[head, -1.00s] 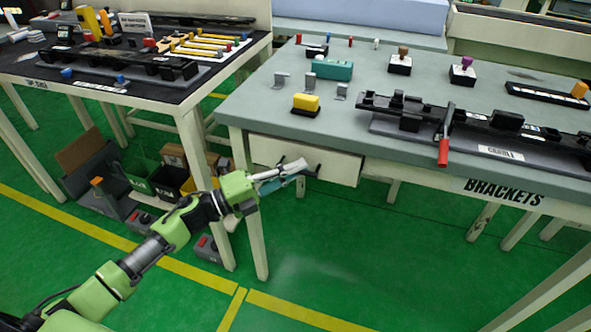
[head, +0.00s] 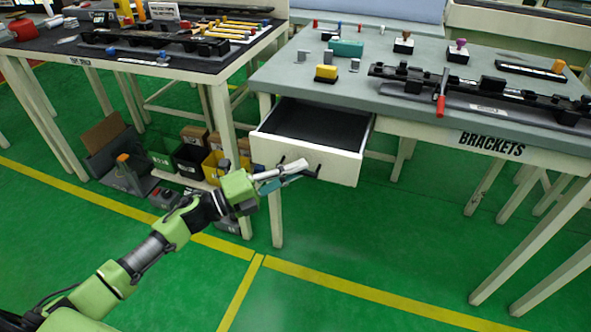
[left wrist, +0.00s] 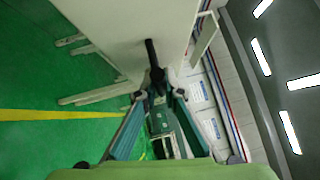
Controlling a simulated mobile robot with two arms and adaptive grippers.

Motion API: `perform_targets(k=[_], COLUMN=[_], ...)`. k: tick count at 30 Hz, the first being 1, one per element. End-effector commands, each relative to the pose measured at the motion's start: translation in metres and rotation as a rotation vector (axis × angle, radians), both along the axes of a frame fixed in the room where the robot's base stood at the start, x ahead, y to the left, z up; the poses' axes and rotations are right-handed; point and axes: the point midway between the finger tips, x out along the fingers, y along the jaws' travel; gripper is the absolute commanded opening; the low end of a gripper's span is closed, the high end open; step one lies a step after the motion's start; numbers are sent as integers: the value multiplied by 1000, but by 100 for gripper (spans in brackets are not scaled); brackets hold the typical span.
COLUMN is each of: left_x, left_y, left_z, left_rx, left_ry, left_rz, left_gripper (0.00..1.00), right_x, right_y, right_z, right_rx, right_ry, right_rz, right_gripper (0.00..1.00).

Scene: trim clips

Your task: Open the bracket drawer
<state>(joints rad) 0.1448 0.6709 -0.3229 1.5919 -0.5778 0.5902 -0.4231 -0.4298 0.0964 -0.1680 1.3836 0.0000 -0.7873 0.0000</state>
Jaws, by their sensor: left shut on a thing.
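The bracket drawer (head: 330,162) is a white drawer under the grey bracket table (head: 370,92). It stands well out from the table, and its dark, empty-looking inside shows in the head view. My left gripper (head: 293,173) is at the drawer's front and is shut on its dark bar handle (head: 314,171). In the left wrist view, the fingers (left wrist: 157,96) close around the handle (left wrist: 151,56) against the pale drawer front (left wrist: 120,25). My right gripper is not in view.
Brackets, stamps and a long dark fixture (head: 480,98) lie on the bracket table. The green floor (head: 380,240) in front is clear.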

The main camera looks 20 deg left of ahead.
Motion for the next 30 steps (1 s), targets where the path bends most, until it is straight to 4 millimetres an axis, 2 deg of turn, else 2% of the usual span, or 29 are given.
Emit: perform_targets(k=[8,9,10,11,18,21,23,30], left_x=[0,0,0,0,0,-1,-3,-28], left_y=[0,0,0,0,0,1,4,31], left_z=[1,1,1,1,1,1,0,-7], left_rx=[0,0,0,0,-1,-1,0,1], left_ry=[-1,-1,-1,-1,-2,-2,-1,3], left_rz=[0,0,0,0,0,0,1,1], left_gripper=[0,16,24,26,26,26,26,26], right_x=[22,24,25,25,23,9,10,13], right_y=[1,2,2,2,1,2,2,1], right_z=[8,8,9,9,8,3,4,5], right_rx=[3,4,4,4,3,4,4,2], right_ry=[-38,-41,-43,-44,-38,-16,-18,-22], right_rz=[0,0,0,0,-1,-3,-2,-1], right_gripper=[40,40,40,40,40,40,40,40])
